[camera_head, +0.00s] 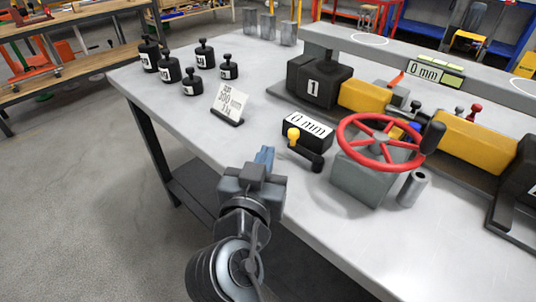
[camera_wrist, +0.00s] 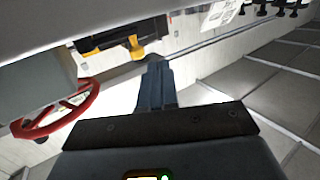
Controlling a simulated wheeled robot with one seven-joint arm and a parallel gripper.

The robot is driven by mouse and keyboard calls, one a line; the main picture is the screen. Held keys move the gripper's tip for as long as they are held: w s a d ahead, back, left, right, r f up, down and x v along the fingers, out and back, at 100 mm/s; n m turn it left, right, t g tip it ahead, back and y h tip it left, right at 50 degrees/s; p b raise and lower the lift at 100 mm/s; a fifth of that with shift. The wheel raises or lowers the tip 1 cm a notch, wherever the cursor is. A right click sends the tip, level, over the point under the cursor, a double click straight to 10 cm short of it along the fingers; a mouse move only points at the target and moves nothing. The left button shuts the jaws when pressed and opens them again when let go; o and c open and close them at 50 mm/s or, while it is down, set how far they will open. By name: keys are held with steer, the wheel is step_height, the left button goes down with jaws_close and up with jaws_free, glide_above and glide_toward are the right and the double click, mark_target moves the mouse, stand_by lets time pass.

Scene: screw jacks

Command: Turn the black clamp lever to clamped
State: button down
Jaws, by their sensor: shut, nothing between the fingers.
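A thick black handle (camera_head: 432,138) stands at the handwheel's right rim. My gripper (camera_head: 265,155) is shut and empty, over the bench's front edge, left of and apart from the black lever. In the wrist view its closed blue-grey fingers (camera_wrist: 155,85) point toward the bench. A black and yellow part (camera_wrist: 135,48) shows just beyond them, too unclear to name.
The red handwheel (camera_head: 350,128) sits on a grey block (camera_head: 362,180), with a small grey cylinder (camera_head: 412,189) beside it. A sign (camera_head: 229,102) and several black weights (camera_head: 168,70) stand at left. The bench (camera_head: 190,125) is clear between the sign and my gripper.

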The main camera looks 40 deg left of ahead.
steer(key=s, duration=0.8)
steer(key=shift+s+d+r, duration=0.2)
steer(key=shift+d+r, duration=0.05)
steer(key=shift+r, duration=0.1)
steer(key=shift+g+h, duration=0.5)
steer(key=shift+g, duration=0.4)
steer(key=d+f, duration=0.2)
steer(key=d, duration=0.2)
steer(key=d+f+p, duration=0.1)
steer(key=d+f, duration=0.2)
steer(key=d, duration=0.2)
steer(key=d+f+p, duration=0.1)
steer(key=d+f, duration=0.2)
steer(key=d, duration=0.1)
steer(key=shift+s+d, duration=0.2)
steer(key=shift+d, duration=0.1)
steer(key=s+d+f+h+p, duration=0.15)
steer(key=s+d, duration=0.35)
steer(key=d, duration=0.8)
steer(key=s+d+r+m+h+p, duration=0.2)
steer(key=s+d+r, duration=0.4)
steer(key=s+d, duration=0.2)
steer(key=s+d+r+m+t+h+p, duration=0.1)
steer(key=s+d+r+m+h+p, duration=0.2)
steer(key=s+d+r, duration=0.3)
steer(key=s+d, duration=0.2)
steer(key=d, duration=0.3)
steer(key=shift+s+r, duration=0.2)
steer(key=shift+s, duration=0.1)
